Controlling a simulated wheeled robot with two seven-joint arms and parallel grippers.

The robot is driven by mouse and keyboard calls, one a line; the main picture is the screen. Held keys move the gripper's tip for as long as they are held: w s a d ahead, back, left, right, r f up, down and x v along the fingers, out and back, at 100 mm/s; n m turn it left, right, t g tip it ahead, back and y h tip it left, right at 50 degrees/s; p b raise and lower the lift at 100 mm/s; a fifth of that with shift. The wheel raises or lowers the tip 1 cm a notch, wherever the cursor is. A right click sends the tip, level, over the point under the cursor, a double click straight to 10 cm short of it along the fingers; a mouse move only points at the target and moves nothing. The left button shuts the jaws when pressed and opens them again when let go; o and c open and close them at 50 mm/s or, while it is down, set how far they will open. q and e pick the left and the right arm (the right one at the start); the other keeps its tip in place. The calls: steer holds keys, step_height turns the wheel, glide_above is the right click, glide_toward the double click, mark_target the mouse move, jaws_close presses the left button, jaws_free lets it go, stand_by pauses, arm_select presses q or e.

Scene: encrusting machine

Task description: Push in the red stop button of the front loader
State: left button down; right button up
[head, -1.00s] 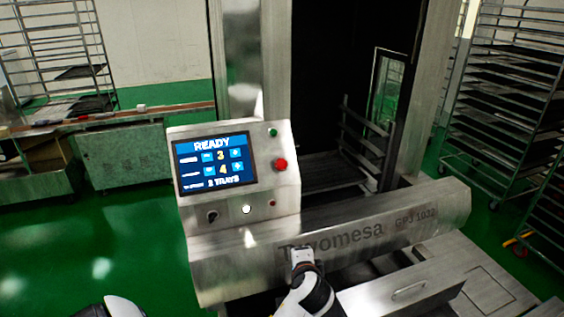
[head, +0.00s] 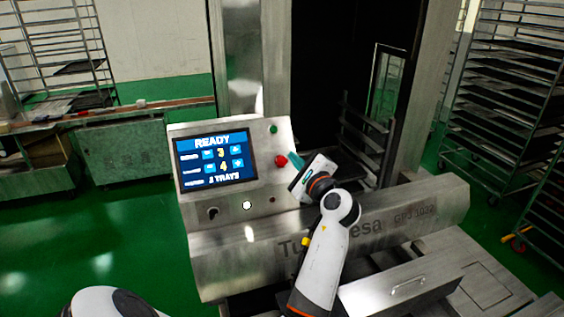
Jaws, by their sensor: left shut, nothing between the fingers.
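The red stop button (head: 281,160) is a round red knob on the right side of the front loader's tilted metal control panel (head: 262,196). It stands right of the screen (head: 215,160), which reads READY, 3, 4 and 2 TRAYS. My left gripper (head: 294,159) is shut and empty, with its teal fingertips just right of the button. The tips look very close to the button; I cannot tell whether they touch it. The button is mostly uncovered. My right gripper is not in view.
A green button (head: 273,130) sits above the red one. The open dark loader bay is behind my gripper. Tray racks (head: 512,110) stand at right.

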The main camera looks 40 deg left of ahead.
mark_target(281, 161)
arm_select(q)
steer(key=w+a+f+b, duration=0.3)
steer(key=a+f+b, duration=0.2)
steer(key=a, duration=0.1)
steer(key=shift+a, duration=0.15)
steer(key=shift+w, duration=0.15)
stand_by(1.9)
steer(key=shift+w+a+f, duration=0.15)
steer(key=shift+a+f, duration=0.05)
steer(key=shift+a, duration=0.1)
